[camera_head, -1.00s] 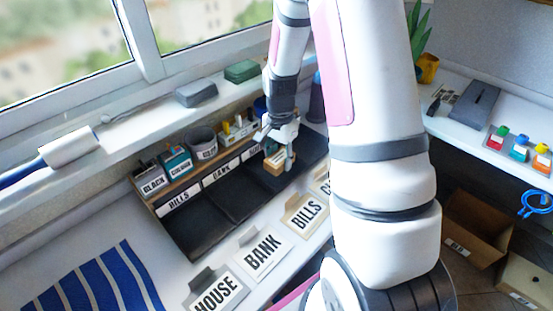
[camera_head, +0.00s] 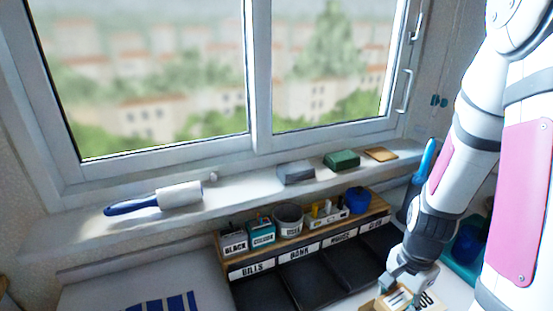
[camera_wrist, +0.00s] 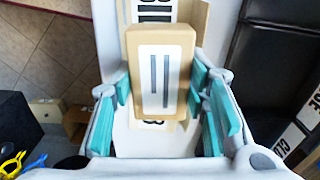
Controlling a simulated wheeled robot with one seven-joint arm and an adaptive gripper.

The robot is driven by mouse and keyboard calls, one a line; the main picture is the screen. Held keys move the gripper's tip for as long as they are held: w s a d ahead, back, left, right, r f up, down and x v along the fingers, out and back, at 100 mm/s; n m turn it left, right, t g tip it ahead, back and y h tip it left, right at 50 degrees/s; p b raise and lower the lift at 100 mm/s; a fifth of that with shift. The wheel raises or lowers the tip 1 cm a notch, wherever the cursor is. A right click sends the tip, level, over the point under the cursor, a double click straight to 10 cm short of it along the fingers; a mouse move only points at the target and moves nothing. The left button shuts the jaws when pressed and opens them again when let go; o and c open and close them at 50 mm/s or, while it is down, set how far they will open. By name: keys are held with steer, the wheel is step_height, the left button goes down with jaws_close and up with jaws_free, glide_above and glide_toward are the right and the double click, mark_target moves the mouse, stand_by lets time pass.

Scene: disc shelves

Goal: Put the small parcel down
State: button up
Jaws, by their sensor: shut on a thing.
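The small parcel is a tan box with a white label and two dark stripes (camera_wrist: 146,72), seen in the wrist view between the teal finger pads. My gripper (camera_wrist: 160,88) is shut on it. In the head view my gripper (camera_head: 408,282) is at the lower right, with the tan parcel (camera_head: 378,304) partly cut off by the bottom edge. A white card with black lettering (camera_wrist: 155,9) shows beyond the parcel, over the white counter. The parcel hides much of the card, and I cannot tell whether it touches anything below.
Black trays (camera_head: 303,283) labelled BILLS, BANK and more stand to the left of my gripper. A lint roller (camera_head: 180,195) lies on the sill. Floor and cartons show left in the wrist view.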

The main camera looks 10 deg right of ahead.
steer(key=w+a+r+n+p, duration=0.3)
steer(key=w+a+r+n, duration=0.1)
steer(key=w+a+n, duration=0.2)
steer(key=w+a+r+n+p, duration=0.4)
steer(key=w+a+n, duration=0.3)
steer(key=a+n, duration=0.2)
steer(key=shift+w+a+r, duration=0.15)
steer(key=shift+a, duration=0.2)
